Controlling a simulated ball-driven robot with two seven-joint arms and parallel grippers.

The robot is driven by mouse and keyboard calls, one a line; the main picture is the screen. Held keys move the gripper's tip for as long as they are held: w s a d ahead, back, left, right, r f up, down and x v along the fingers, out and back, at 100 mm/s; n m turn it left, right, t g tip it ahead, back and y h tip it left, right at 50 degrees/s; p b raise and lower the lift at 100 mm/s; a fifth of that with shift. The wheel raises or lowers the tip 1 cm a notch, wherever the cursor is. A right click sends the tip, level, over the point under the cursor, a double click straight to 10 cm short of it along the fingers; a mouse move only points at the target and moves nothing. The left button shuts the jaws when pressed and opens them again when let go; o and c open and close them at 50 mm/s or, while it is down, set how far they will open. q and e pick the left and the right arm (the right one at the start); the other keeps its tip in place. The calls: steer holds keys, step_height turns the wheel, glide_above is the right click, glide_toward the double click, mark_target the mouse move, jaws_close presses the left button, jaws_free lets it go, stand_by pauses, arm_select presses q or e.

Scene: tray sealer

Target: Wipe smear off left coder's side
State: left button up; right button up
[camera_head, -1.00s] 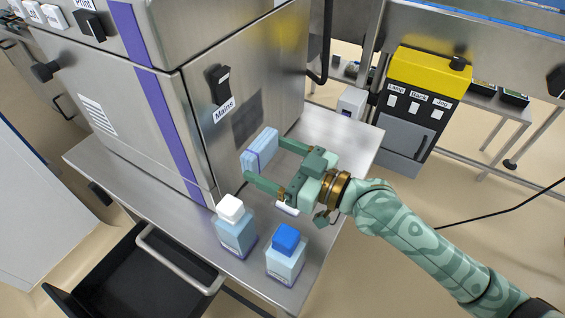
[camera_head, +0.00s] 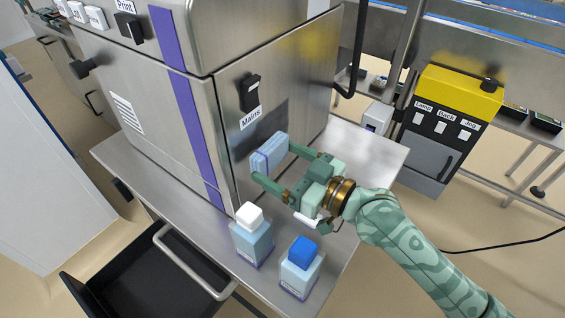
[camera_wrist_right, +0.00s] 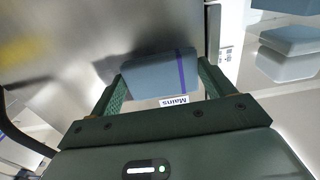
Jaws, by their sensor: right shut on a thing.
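The left coder (camera_head: 160,130) is a steel cabinet with a purple stripe. Its side panel (camera_head: 300,85) carries a black Mains switch (camera_head: 250,92). A dark grey patch (camera_head: 272,122) lies on that panel below and right of the switch; I cannot tell how much is smear and how much reflection. My right gripper (camera_head: 272,164) is shut on a light blue wiping pad (camera_head: 268,152) with a darker stripe, upright close to the panel. The pad shows between the fingers in the right wrist view (camera_wrist_right: 150,72); contact is unclear. My left gripper is not in view.
A white-capped bottle (camera_head: 251,238) and a blue-capped bottle (camera_head: 301,268) stand on the steel table (camera_head: 355,160) in front of the gripper. An open black drawer (camera_head: 130,280) hangs below. A yellow-topped machine (camera_head: 455,95) stands at right.

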steer(key=shift+x, duration=0.95)
